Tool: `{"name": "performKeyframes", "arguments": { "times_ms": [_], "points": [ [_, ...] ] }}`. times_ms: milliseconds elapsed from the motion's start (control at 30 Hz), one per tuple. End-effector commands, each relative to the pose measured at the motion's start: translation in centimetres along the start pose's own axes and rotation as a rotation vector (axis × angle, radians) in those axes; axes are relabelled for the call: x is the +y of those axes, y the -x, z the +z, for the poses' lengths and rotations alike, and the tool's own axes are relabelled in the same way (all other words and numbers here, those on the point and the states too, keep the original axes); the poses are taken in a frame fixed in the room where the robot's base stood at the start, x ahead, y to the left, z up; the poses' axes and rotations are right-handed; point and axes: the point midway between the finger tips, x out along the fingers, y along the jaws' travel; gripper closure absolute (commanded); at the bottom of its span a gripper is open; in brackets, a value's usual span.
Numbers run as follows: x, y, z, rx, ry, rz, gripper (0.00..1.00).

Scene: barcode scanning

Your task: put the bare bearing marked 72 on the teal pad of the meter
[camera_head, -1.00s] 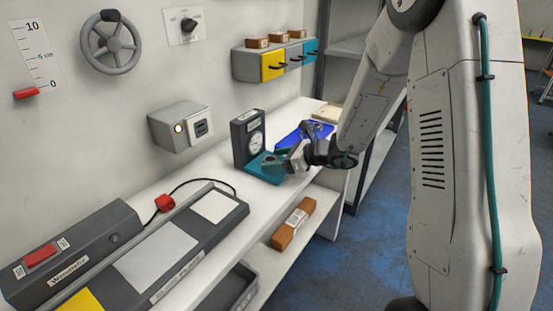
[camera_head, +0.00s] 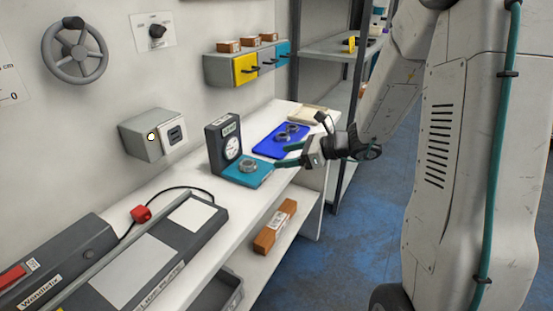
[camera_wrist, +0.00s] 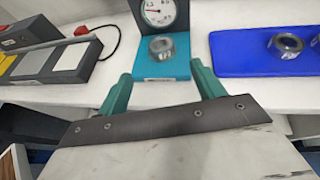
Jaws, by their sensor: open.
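A grey metal bearing ring (camera_head: 249,166) sits on the teal pad (camera_head: 232,177) of the meter (camera_head: 224,144), which has a round dial. In the wrist view the same ring (camera_wrist: 162,48) rests on the pad (camera_wrist: 178,68) below the dial (camera_wrist: 159,12). I cannot read a mark on it. My gripper (camera_head: 290,155) is open and empty, with teal fingers; in the wrist view its fingertips (camera_wrist: 160,72) stand apart in front of the pad, clear of the ring. More bearings (camera_head: 287,133) lie on the blue mat (camera_head: 265,147); one (camera_wrist: 285,46) shows in the wrist view.
A grey device (camera_head: 150,265) with a red plug (camera_head: 141,214) lies at the near left of the white bench (camera_head: 213,228). A brown box (camera_head: 275,227) sits on the shelf below. A pale tray (camera_head: 308,113) is behind the blue mat.

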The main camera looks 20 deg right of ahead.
Motion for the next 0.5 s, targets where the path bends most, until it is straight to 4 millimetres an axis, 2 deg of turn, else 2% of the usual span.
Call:
{"name": "performKeyframes", "arguments": {
  "times_ms": [67, 167, 267, 333, 400, 500],
  "points": [
    [0.5, 0.4, 0.4, 0.004, 0.022, 0.013, 0.32],
    [2.8, 0.6, 1.9, 0.025, 0.129, 0.079, 0.32],
    [7.2, 1.0, 4.2, 0.068, 0.339, 0.206, 0.32],
    [11.1, 1.8, 5.5, 0.106, 0.528, 0.320, 0.32],
    [14.8, 3.1, 6.2, 0.150, 0.725, 0.436, 0.32],
    [19.2, 5.5, 6.5, 0.214, 1.001, 0.595, 0.32]
  ]
}}
